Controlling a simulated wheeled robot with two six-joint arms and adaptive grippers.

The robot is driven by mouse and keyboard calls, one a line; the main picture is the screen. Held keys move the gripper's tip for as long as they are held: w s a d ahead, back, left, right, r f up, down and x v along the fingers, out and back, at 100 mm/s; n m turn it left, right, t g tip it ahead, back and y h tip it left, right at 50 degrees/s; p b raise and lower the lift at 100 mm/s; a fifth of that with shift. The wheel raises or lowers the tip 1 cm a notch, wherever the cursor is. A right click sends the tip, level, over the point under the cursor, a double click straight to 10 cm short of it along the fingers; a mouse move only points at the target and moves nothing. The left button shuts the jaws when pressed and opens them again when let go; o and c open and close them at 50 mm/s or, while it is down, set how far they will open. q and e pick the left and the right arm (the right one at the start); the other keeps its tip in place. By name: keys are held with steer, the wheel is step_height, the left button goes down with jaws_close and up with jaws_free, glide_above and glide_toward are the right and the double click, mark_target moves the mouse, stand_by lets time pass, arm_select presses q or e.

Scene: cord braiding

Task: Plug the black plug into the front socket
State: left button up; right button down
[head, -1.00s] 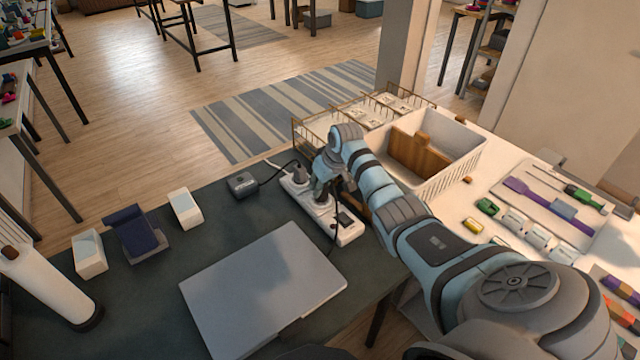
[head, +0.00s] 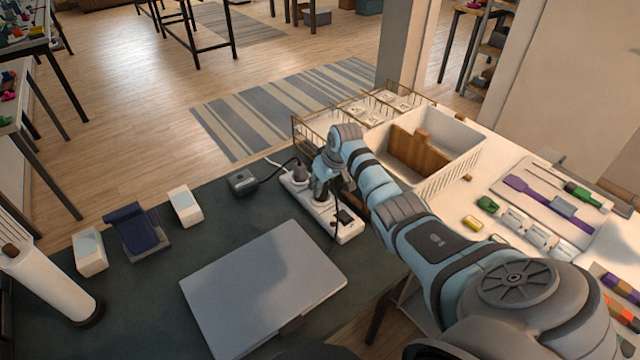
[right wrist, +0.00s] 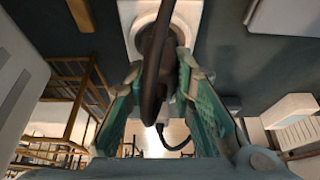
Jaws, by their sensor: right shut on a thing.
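The white power strip (head: 348,233) lies on the dark table at its right edge, running from back left to front right. My right gripper (head: 321,192) is low over the middle of the strip, pointing down. In the right wrist view its teal fingers (right wrist: 154,85) are closed around the black plug (right wrist: 152,98), whose dark cord runs up the picture over the strip (right wrist: 136,14). The plug's tip and the socket under it are hidden, so I cannot tell whether it is seated. My left gripper is out of view.
A closed grey laptop (head: 262,285) lies in front. A white bin (head: 462,160) and wire rack (head: 310,130) stand behind and right of the strip.

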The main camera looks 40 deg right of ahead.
steer(key=shift+f, duration=0.45)
steer(key=c, duration=1.3)
jaws_free()
steer(key=v, duration=1.2)
steer(key=shift+a, duration=0.1)
